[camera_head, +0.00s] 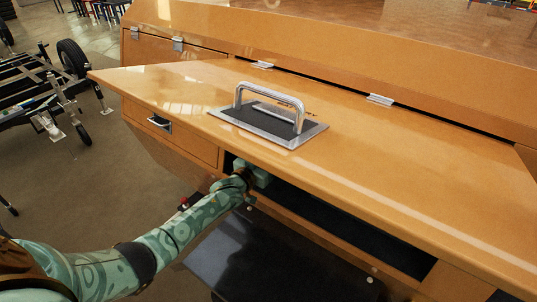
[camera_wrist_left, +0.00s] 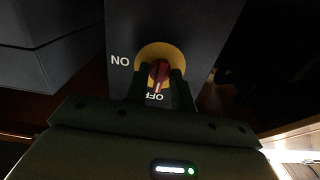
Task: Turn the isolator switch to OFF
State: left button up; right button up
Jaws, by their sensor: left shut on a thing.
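The isolator switch shows in the left wrist view as a red knob (camera_wrist_left: 158,70) on a yellow disc (camera_wrist_left: 150,50), set on a dark grey box (camera_wrist_left: 190,22). The word ON is at the left of the disc and OFF is below it, both upside down. The knob's lower end, with a pale mark, points down at the OFF label. My left gripper (camera_wrist_left: 159,86) is shut on the knob, one finger on each side. In the head view my left arm reaches into the dark opening under the tan lid, and the switch is hidden there. My right gripper is not in view.
The tan lid (camera_head: 390,170) with a metal handle (camera_head: 272,97) overhangs the opening. A drawer front (camera_head: 170,132) with a small latch is left of my left gripper (camera_head: 256,178). A dark panel (camera_head: 270,262) lies below. A trailer frame (camera_head: 40,90) with wheels stands at far left.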

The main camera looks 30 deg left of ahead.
pick_arm(q)
jog(key=shift+f, duration=0.1)
dwell(0.5)
jog(key=o, duration=0.6)
jog(key=shift+o, duration=0.2)
jog(key=s+a+p, duration=0.2)
jog(key=s+p, duration=0.2)
jog(key=s, duration=1.2)
jog(key=shift+p, duration=0.4)
jog(key=shift+s+a, duration=0.1)
